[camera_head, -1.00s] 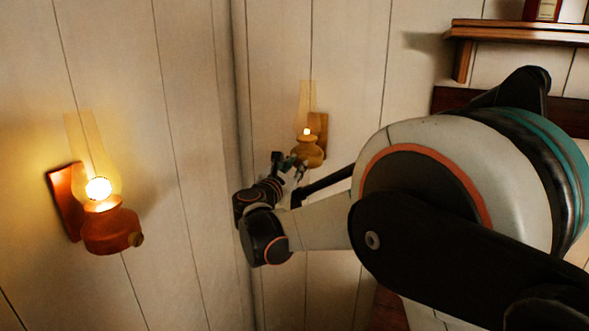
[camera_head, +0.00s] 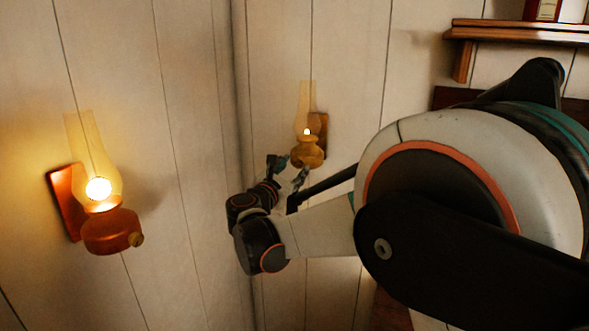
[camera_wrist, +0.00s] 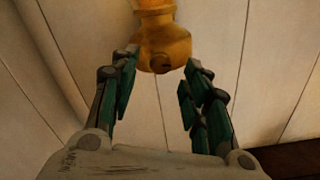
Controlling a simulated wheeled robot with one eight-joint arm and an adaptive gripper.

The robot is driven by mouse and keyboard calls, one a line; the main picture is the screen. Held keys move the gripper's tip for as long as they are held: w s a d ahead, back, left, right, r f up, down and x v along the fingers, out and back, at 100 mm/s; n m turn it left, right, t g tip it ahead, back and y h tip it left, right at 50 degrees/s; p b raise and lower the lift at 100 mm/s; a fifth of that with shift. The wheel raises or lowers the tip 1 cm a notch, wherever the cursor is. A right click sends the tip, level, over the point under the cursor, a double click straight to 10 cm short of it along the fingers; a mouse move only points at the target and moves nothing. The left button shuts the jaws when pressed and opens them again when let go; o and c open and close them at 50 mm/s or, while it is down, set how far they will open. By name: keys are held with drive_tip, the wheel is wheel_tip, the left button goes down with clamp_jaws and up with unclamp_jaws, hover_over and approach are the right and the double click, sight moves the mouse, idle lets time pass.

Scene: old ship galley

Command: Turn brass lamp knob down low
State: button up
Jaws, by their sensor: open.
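The brass lamp (camera_head: 307,152) hangs on the back wall near the corner, with a small flame in its tall glass chimney. In the wrist view its yellow base (camera_wrist: 163,43) is at the top centre, with a dark round knob (camera_wrist: 159,63) facing me. My gripper (camera_head: 289,170) is just below and left of that lamp. In the wrist view my gripper (camera_wrist: 160,73) is open, with the knob roughly between its spread green fingertips. I see no clear contact, and nothing is held.
A copper-red lamp (camera_head: 112,229) with a brighter flame and a small knob hangs on the left wall. A wooden shelf (camera_head: 515,33) is at the upper right. The plank walls meet in a corner just left of my gripper.

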sight(298, 165)
drive_tip(key=v, duration=0.9)
drive_tip(key=shift+s, duration=0.35)
drive_tip(key=shift+a+r, duration=0.1)
drive_tip(key=shift+r, duration=0.05)
drive_tip(key=w+d+n+p, duration=0.1)
drive_tip(key=w+p, duration=0.1)
drive_tip(key=w, duration=0.2)
drive_tip(key=w+d+n+p, duration=0.2)
drive_tip(key=w, duration=0.2)
drive_tip(key=w+d+n+p, duration=0.1)
drive_tip(key=w+n+p, duration=0.1)
drive_tip(key=w, duration=0.2)
drive_tip(key=shift+w+d, duration=0.3)
drive_tip(key=shift+w, duration=0.1)
clamp_jaws()
